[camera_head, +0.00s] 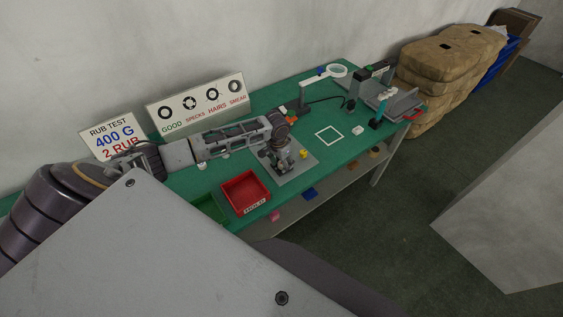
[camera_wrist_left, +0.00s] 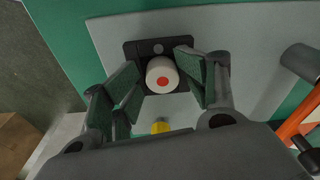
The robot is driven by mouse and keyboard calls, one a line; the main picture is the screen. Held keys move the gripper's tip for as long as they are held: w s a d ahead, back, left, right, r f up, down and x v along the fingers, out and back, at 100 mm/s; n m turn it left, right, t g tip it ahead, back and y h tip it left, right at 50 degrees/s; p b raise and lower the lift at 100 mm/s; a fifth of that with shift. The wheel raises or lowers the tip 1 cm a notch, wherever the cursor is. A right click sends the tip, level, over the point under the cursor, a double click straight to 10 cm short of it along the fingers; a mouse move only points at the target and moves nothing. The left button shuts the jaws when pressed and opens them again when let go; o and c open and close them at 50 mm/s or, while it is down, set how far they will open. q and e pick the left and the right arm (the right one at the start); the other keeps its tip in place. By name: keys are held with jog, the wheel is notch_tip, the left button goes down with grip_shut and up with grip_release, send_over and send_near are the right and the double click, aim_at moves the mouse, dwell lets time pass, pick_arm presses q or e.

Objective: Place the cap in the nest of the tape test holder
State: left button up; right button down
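The cap (camera_wrist_left: 163,72), white with a red dot on top, shows in the left wrist view. It stands upright at a dark block (camera_wrist_left: 132,50), which looks like the nest of the tape test holder, on a grey plate (camera_wrist_left: 250,40). I cannot tell whether it is fully seated. My left gripper (camera_wrist_left: 160,84) is over it, with one finger on each side and small gaps visible between pads and cap. In the head view my left gripper (camera_head: 278,163) is low over the grey plate (camera_head: 297,172) and hides the cap. My right gripper is not in view.
A yellow piece (camera_head: 303,154) is on the plate close to the gripper. A red bin (camera_head: 245,190) and a green bin (camera_head: 210,208) stand toward the front edge. Signs (camera_head: 198,105) line the back.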

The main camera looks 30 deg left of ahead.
aim_at(279, 166)
pick_arm(q)
jog(key=shift+s+f, duration=0.1)
jog(key=shift+s, duration=0.1)
jog(key=shift+w+a+r, duration=0.1)
jog(key=shift+a+r, duration=0.05)
jog(key=shift+r, duration=0.35)
notch_tip(279, 166, up, 12)
jog(key=s+b, duration=0.1)
jog(key=shift+r, duration=0.15)
jog(key=shift+s+a, duration=0.15)
dwell(0.5)
